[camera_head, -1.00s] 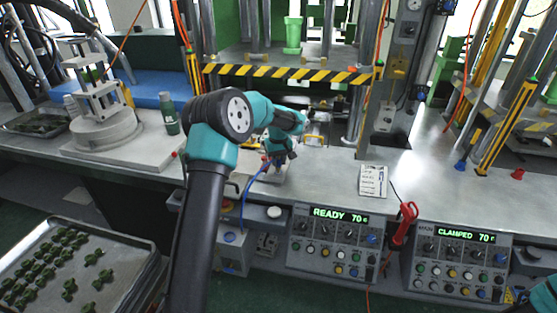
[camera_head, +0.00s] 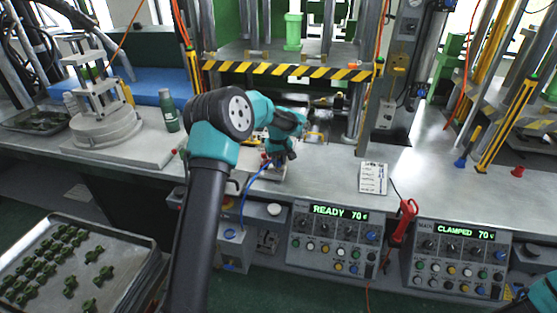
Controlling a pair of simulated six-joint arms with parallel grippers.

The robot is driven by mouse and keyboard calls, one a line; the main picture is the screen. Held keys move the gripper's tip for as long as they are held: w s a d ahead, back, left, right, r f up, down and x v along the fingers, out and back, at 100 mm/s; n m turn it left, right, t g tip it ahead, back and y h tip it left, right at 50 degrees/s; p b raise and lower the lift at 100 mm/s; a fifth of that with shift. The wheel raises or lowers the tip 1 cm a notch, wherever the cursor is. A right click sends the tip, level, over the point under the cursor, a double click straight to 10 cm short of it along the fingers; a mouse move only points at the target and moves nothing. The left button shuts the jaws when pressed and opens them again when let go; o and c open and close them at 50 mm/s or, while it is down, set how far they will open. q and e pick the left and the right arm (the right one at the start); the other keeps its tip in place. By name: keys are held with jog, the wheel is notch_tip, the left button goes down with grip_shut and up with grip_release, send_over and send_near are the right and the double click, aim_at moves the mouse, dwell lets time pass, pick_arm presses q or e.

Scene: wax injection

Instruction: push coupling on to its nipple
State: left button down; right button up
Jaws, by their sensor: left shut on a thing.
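My left gripper (camera_head: 277,163) reaches down at the front part of the steel bench, in front of the middle press. Its jaws are small and partly hidden by my own wrist. A blue hose (camera_head: 247,190) runs from the jaws down over the bench edge to a grey box below. The jaws are shut on the coupling at the hose's upper end; the coupling itself is too small and covered to make out. I cannot pick out the nipple or tell whether the coupling touches it. My right gripper is out of view.
Beside the hand are the press with its striped bar (camera_head: 290,70), a white card (camera_head: 373,178) and a green bottle (camera_head: 168,111). A red-handled tool (camera_head: 404,222) hangs by the control boxes. A tray of green parts (camera_head: 125,244) is lower left.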

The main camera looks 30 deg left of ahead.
pick_arm(q)
jog(key=shift+f, duration=0.35)
jog(key=c, duration=0.9)
grip_release()
jog(key=shift+o, duration=0.2)
notch_tip(320, 180, up, 18)
jog(key=shift+f, duration=0.25)
jog(key=shift+f, duration=0.15)
